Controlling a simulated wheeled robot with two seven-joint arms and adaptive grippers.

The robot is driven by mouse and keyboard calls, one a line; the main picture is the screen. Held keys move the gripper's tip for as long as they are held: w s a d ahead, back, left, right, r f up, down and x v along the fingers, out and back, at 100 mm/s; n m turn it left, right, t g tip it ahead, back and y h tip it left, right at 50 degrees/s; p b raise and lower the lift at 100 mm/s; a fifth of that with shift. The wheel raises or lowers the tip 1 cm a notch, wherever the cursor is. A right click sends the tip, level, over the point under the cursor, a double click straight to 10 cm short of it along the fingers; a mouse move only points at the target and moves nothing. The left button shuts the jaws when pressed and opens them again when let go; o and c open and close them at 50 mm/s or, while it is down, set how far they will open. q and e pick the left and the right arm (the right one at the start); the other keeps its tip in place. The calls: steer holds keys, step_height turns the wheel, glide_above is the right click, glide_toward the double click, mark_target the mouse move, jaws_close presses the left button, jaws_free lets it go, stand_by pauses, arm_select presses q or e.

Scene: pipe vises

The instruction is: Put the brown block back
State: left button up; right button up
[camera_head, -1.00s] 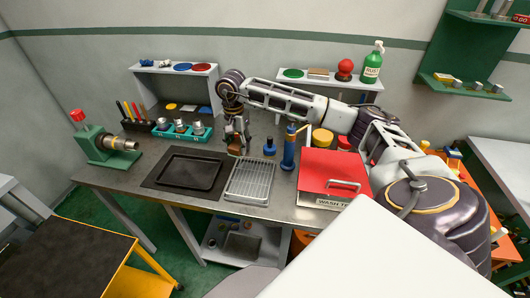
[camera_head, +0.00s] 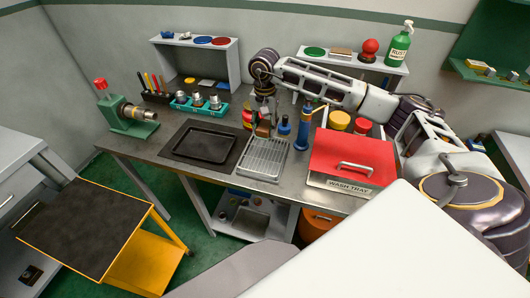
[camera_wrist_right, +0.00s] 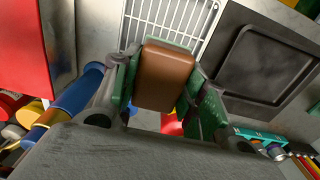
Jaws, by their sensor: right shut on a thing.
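The brown block (camera_wrist_right: 168,76) is in the right wrist view, between the green-padded fingers of my right gripper (camera_wrist_right: 165,82). In the head view this gripper (camera_head: 263,124) points down above the back end of the wire rack (camera_head: 263,158), with the small brown block (camera_head: 263,131) at its tips. The gripper is shut on the block. The rack lies beyond the block in the wrist view, and I cannot tell the exact height of the block over the bench. My left gripper is not in view.
A black tray (camera_head: 205,145) lies left of the rack. A small blue bottle (camera_head: 284,127) and a tall blue cylinder (camera_head: 303,128) stand close right of the gripper. The red wash tray box (camera_head: 352,152) is further right. Two grey shelves (camera_head: 233,62) (camera_head: 393,69) stand behind.

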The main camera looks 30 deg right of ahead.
steer(key=shift+w+f, duration=0.1)
steer(key=p, duration=0.1)
glide_above(265, 152)
steer(key=shift+a+f, duration=0.1)
steer(key=shift+f, duration=2.95)
steer(key=shift+f+p, duration=0.3)
steer(key=shift+f, duration=1.6)
steer(key=shift+f, duration=0.1)
steer(key=o, duration=0.9)
